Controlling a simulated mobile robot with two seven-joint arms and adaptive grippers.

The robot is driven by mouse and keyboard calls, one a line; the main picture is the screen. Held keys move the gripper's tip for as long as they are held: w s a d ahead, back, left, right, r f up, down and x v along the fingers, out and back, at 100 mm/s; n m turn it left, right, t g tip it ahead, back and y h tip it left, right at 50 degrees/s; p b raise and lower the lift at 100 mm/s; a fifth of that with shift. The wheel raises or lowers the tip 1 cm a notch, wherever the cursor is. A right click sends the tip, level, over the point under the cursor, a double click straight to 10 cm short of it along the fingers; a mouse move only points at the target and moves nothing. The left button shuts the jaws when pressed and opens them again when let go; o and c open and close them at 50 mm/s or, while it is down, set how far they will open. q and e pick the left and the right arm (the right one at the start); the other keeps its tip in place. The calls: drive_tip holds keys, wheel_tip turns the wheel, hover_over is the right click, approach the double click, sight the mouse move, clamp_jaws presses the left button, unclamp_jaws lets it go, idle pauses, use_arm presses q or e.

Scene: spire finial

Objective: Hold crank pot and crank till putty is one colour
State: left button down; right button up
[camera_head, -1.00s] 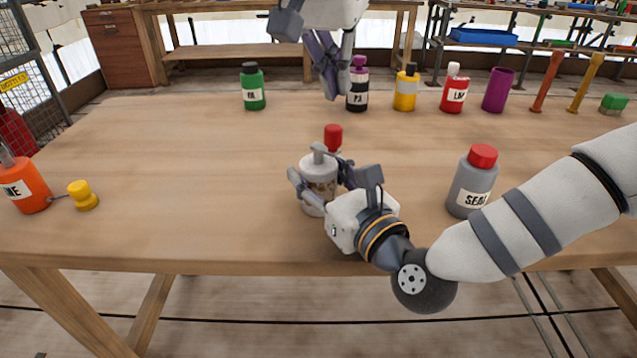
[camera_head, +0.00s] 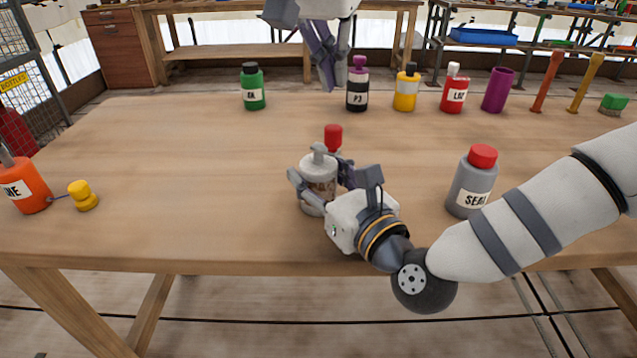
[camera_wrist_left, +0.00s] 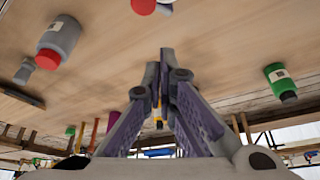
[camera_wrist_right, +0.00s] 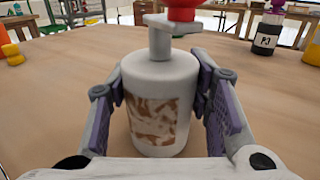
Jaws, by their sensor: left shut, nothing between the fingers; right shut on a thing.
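The crank pot (camera_head: 320,187) is a pale upright cylinder on the table, with a grey crank arm on its lid and a red knob (camera_head: 333,137). In the right wrist view the pot (camera_wrist_right: 158,90) has a window showing putty (camera_wrist_right: 157,122) in mixed brown and cream patches. My right gripper (camera_head: 322,184) is shut around the pot's sides, one finger on each side. My left gripper (camera_head: 330,86) is shut and empty, raised above the far part of the table, away from the knob. It also shows in the left wrist view (camera_wrist_left: 167,55) with fingertips together.
A grey bottle with a red cap (camera_head: 472,182) stands right of the pot. Green (camera_head: 253,88), black (camera_head: 357,86), yellow (camera_head: 405,90) and red (camera_head: 454,90) bottles line the back. An orange bottle (camera_head: 25,187) and yellow knob-like piece (camera_head: 82,196) are at left. The table's left middle is clear.

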sight(326, 146)
use_arm(q)
drive_tip(key=shift+f, duration=2.15)
drive_tip(key=shift+f, duration=1.5)
drive_tip(key=shift+s, duration=0.1)
drive_tip(key=shift+s, duration=0.25)
drive_tip(key=shift+s+d, duration=0.1)
drive_tip(key=shift+d, duration=0.1)
